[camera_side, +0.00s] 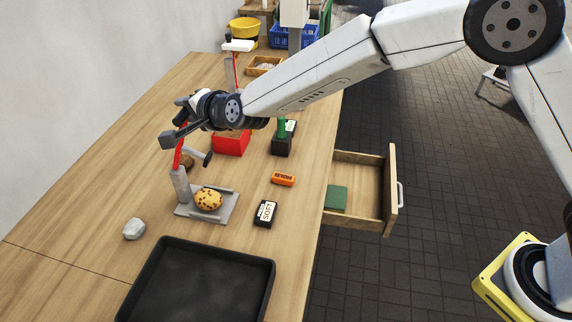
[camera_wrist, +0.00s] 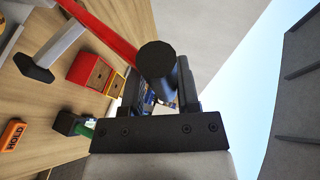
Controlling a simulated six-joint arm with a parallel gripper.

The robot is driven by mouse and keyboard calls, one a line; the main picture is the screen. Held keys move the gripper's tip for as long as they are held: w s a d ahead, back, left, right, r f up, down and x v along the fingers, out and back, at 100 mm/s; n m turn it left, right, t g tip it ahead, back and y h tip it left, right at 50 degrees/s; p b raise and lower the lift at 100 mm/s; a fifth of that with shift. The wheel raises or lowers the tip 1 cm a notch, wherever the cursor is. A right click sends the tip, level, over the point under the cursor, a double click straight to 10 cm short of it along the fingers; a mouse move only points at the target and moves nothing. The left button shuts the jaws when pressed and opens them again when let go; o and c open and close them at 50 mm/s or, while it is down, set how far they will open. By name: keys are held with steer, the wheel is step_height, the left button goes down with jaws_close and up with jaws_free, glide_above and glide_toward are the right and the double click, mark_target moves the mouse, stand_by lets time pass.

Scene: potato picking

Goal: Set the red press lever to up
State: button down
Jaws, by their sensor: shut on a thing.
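The press has a grey post (camera_side: 181,184) on a flat grey base, with a speckled yellow-brown potato (camera_side: 208,199) lying on the base. Its red lever (camera_side: 178,156) rises steeply from the post towards my gripper (camera_side: 180,130). In the wrist view the red lever (camera_wrist: 104,32) runs to a black cylindrical handle (camera_wrist: 156,62), which lies between my gripper's fingers (camera_wrist: 160,92). My gripper is shut on this handle. A grey press arm with a black end (camera_wrist: 38,70) also shows in the wrist view. My gripper partly hides the lever's top in the side view.
A red box (camera_side: 230,145) and a dark box with a green top (camera_side: 283,145) stand behind the press. An orange HOLD block (camera_side: 283,179), a black SOFT block (camera_side: 265,213), a grey stone (camera_side: 134,229) and a black tray (camera_side: 262,285) lie nearby. A drawer (camera_side: 378,205) stands open at right.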

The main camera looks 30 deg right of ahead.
steer(key=shift+s+a+f, duration=0.3)
steer(key=shift+a+f, duration=0.1)
steer(key=shift+a, duration=0.15)
steer(key=shift+c, duration=2.4)
jaws_free()
steer(key=shift+s+r, duration=0.1)
steer(key=shift+s+d+r, duration=0.3)
steer(key=shift+s+r, duration=0.1)
steer(key=shift+s, duration=0.15)
steer(key=v, duration=0.6)
steer(key=shift+d, duration=0.25)
steer(key=shift+w, duration=0.1)
